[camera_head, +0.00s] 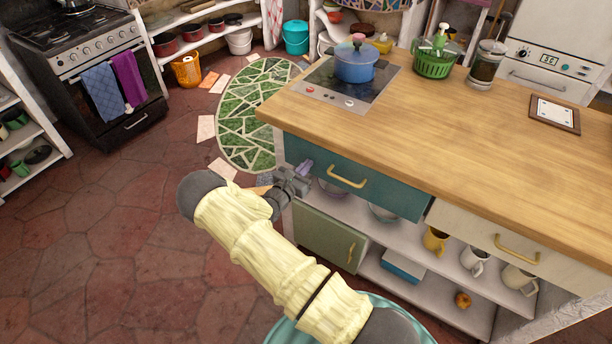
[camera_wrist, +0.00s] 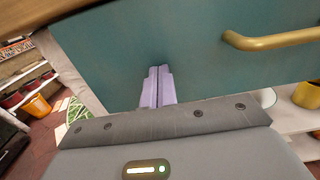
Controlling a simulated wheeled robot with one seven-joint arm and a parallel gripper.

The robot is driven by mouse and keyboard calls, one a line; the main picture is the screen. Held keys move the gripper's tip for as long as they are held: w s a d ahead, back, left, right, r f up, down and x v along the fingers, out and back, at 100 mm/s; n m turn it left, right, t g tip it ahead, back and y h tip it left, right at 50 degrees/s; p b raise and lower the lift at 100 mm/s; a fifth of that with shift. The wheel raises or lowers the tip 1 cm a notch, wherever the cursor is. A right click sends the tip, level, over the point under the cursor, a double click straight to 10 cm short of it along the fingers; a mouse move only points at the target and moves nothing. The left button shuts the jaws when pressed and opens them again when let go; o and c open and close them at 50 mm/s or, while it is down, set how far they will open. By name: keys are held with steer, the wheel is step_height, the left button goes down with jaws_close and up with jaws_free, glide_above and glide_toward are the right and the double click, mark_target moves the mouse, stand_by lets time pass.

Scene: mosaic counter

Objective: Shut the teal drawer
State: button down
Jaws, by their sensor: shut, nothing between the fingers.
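The teal drawer (camera_head: 390,188) is under the left end of the wooden counter, with a yellow handle (camera_head: 347,177) on its front. I cannot tell exactly how far it stands out. In the wrist view its teal front (camera_wrist: 190,45) fills most of the upper picture, with the handle (camera_wrist: 270,41) at the upper right. My gripper (camera_head: 305,167) is at the left part of the drawer front, left of the handle. Its lavender fingers (camera_wrist: 157,86) are together, empty, and point at the teal face. I cannot tell whether the tips touch it.
A cream drawer (camera_head: 483,232) is to the right of the teal one. Below are an open shelf with bowls and mugs and a green cabinet door (camera_head: 331,238). A blue pot (camera_head: 355,64) stands on the hob above. The red floor (camera_head: 100,230) at left is clear.

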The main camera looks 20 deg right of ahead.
steer(key=shift+r+x, duration=0.2)
steer(key=shift+x, duration=0.95)
steer(key=shift+d+r, duration=0.1)
